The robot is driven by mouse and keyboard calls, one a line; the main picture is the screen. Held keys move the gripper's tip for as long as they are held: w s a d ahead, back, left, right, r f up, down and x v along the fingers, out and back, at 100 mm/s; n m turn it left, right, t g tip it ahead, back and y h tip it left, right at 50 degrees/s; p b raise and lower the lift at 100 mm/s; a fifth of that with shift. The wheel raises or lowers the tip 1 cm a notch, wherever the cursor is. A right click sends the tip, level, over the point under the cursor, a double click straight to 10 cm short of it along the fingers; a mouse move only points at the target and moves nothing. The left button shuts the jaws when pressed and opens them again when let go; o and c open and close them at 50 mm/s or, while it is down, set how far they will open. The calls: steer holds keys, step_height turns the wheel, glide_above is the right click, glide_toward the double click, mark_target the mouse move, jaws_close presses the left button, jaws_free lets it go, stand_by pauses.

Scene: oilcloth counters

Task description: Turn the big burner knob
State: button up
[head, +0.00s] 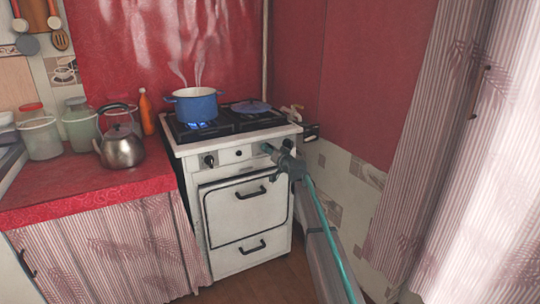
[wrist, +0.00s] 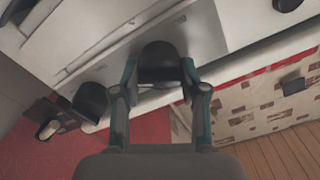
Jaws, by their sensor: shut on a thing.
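The white stove (head: 243,215) stands against the red wall, with black knobs along its front panel. My gripper (head: 270,149) is at the right part of this panel. In the wrist view my gripper (wrist: 160,68) has its two fingers on either side of a black knob (wrist: 160,56) and is shut on it. A second black knob (wrist: 91,99) sits beside it, outside the fingers. At the left of the panel is another black knob (head: 209,160). The gripper hides much of the held knob in the head view, and its turn angle is hard to tell.
A steaming blue pot (head: 196,106) stands over a lit blue flame on the left burner. The oven handle (head: 251,193) juts out below the panel. A kettle (head: 121,148) is on the red counter. A striped curtain (head: 430,130) hangs right.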

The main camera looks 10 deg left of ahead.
steer(key=shift+m+b, duration=0.55)
steer(key=shift+m, duration=1.15)
steer(key=o, duration=1.1)
steer(key=shift+d, duration=0.1)
steer(key=shift+s, duration=0.1)
steer(key=v, duration=1.1)
steer(key=shift+s+d, duration=0.25)
steer(key=shift+s, duration=0.1)
